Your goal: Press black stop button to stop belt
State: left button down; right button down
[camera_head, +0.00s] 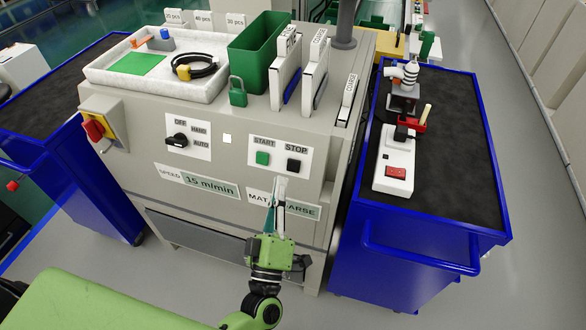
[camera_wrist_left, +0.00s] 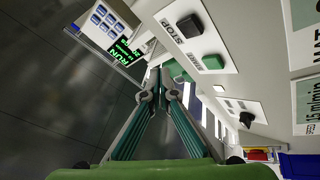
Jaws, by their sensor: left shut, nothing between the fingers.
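The black stop button (camera_head: 293,165) sits under the STOP label on the front panel of the grey cabinet (camera_head: 225,205), right of the green start button (camera_head: 262,158). In the left wrist view the black stop button (camera_wrist_left: 190,26) is at the upper middle, with the green start button (camera_wrist_left: 212,62) below it. My left gripper (camera_head: 279,183) is shut and empty, just below and left of the stop button in the head view. In the left wrist view its fingertips (camera_wrist_left: 165,72) point past the panel's side, apart from the button. My right gripper is not in view.
A rotary OFF/HAND/AUTO switch (camera_head: 177,140) and a red knob (camera_head: 94,129) are further left on the cabinet. A blue cart (camera_head: 440,222) stands close on the right. A display reading RUN (camera_wrist_left: 122,57) shows in the left wrist view.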

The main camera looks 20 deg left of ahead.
aim_at(292, 160)
pick_arm(q)
jog(key=shift+w+d+f+b, duration=0.1)
jog(key=shift+w+f+b, duration=0.35)
jog(key=shift+w, duration=0.5)
jog(key=shift+w+a+f+b, duration=0.1)
jog(key=shift+w+f+b, duration=0.3)
jog(key=shift+w, duration=0.6)
jog(key=shift+w+d+f+b, duration=0.1)
jog(key=shift+w+f+b, duration=0.35)
jog(key=shift+w, duration=0.5)
jog(key=shift+r, duration=0.15)
jog(key=shift+w, duration=0.1)
jog(key=shift+w, duration=0.3)
jog(key=shift+w+f+b, duration=0.35)
jog(key=shift+w+b, duration=0.05)
jog(key=shift+b, duration=0.1)
jog(key=shift+s, duration=0.1)
jog(key=shift+s+r+p, duration=0.35)
jog(key=shift+s+p, duration=0.2)
jog(key=shift+s, duration=0.2)
